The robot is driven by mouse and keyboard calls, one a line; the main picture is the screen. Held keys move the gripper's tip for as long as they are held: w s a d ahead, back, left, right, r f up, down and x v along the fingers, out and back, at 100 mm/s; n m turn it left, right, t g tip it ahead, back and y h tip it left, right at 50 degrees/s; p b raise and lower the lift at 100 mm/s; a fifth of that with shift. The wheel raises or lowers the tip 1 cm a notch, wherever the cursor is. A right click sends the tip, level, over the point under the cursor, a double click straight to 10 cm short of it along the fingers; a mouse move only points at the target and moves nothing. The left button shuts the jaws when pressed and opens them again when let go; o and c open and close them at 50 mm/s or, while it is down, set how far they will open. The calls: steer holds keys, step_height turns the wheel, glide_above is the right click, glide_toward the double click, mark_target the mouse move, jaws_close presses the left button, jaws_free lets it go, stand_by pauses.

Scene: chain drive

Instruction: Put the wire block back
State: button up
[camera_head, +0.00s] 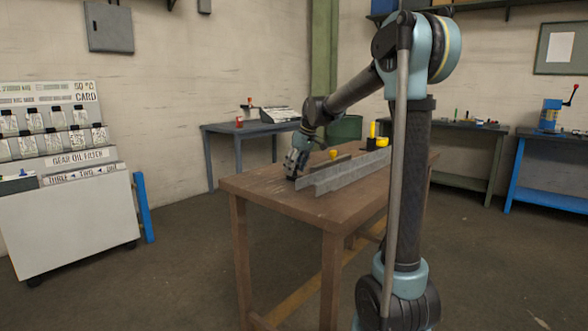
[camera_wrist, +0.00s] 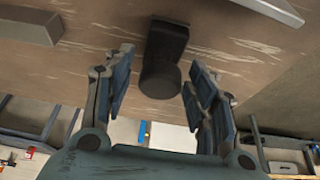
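A dark block with a round, cylinder-like end (camera_wrist: 160,80) is on the wooden table; I cannot tell for sure that it is the wire block. In the wrist view my gripper (camera_wrist: 158,72) is open, with one finger on each side of this block and a gap showing on both sides. In the head view my gripper (camera_head: 293,166) points down at the table's near left part, beside the end of the grey metal rails. The block is small and dark below the fingers there.
Long grey metal rails (camera_head: 345,173) lie along the wooden table (camera_head: 268,190). Yellow-topped items (camera_head: 382,142) stand farther back on it, and a small yellow piece (camera_head: 333,153) is near my gripper. The table's left edge area is clear. A parts stand (camera_head: 70,215) is at the left.

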steer(key=v, duration=1.2)
steer(key=shift+s, duration=0.1)
